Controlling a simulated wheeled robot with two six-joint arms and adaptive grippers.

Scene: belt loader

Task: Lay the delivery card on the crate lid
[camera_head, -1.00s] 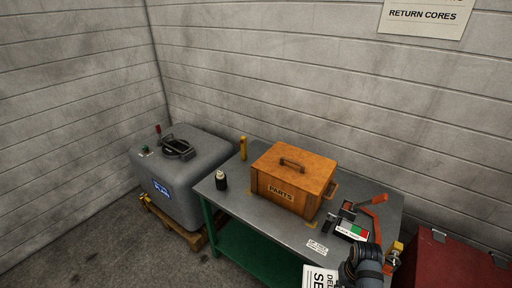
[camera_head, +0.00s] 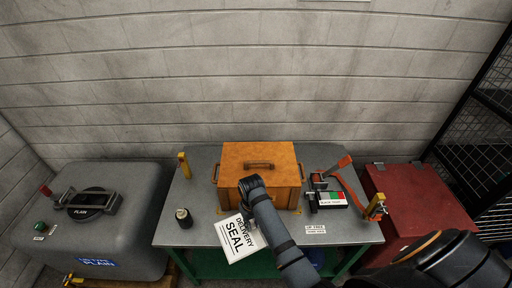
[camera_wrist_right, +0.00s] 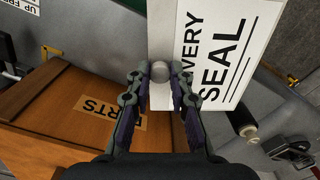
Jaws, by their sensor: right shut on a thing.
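The white delivery card (camera_head: 238,238), printed "DELIVERY SEAL", is held tilted in front of the crate's left front corner. My right gripper (camera_head: 246,212) is shut on it; in the right wrist view the fingertips (camera_wrist_right: 160,75) close on a small grey ball at the card's (camera_wrist_right: 225,50) edge. The orange wooden crate (camera_head: 290,190) stands on the table, its lid (camera_head: 232,155) closed, with a dark handle (camera_head: 259,165) on top. My right arm hides part of the crate's front. The crate's "PARTS" label (camera_wrist_right: 110,113) shows in the wrist view. My left gripper is out of view.
A grey metal table (camera_head: 200,205) carries a dark bottle (camera_head: 184,218), a yellow post (camera_head: 184,165) and a red-handled clamp device (camera_head: 330,190). A grey tank (camera_head: 110,235) stands left, a red box (camera_head: 420,205) right. The lid is bare around its handle.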

